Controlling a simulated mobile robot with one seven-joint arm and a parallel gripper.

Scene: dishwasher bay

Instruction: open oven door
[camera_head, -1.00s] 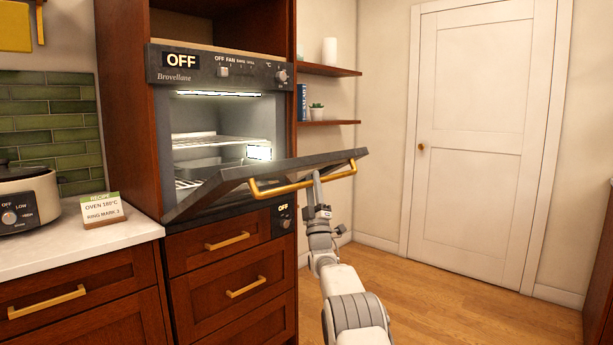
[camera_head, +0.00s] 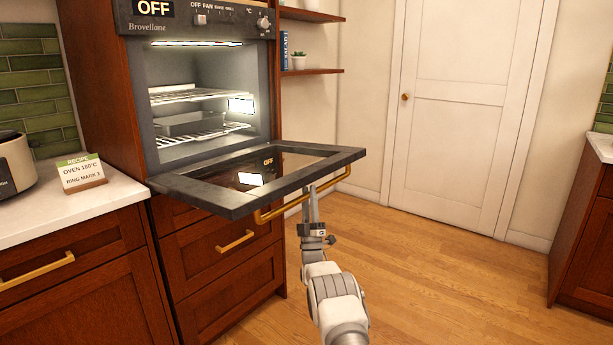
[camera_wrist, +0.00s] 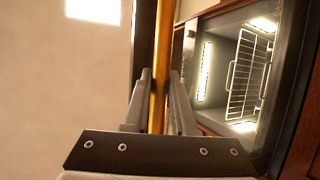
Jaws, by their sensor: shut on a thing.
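The oven door (camera_head: 205,185) is hinged at its bottom edge and folded down close to level, with its inner glass facing up. Its brass handle (camera_head: 276,211) runs along the door's outer edge. My gripper (camera_head: 311,193) is shut on the handle, right of its middle. In the wrist view the handle (camera_wrist: 160,70) passes between the two fingers of my gripper (camera_wrist: 160,92). The oven cavity (camera_head: 200,75) is lit and open, with wire racks and a tray (camera_head: 190,122) inside. The wrist view also shows the oven cavity (camera_wrist: 226,75).
Drawers (camera_head: 235,240) lie below the door. A counter (camera_head: 110,196) with a recipe card (camera_head: 82,173) and a cooker (camera_head: 14,164) is at left. A counter stands at the far right (camera_head: 590,240). The wooden floor (camera_head: 430,285) between is clear.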

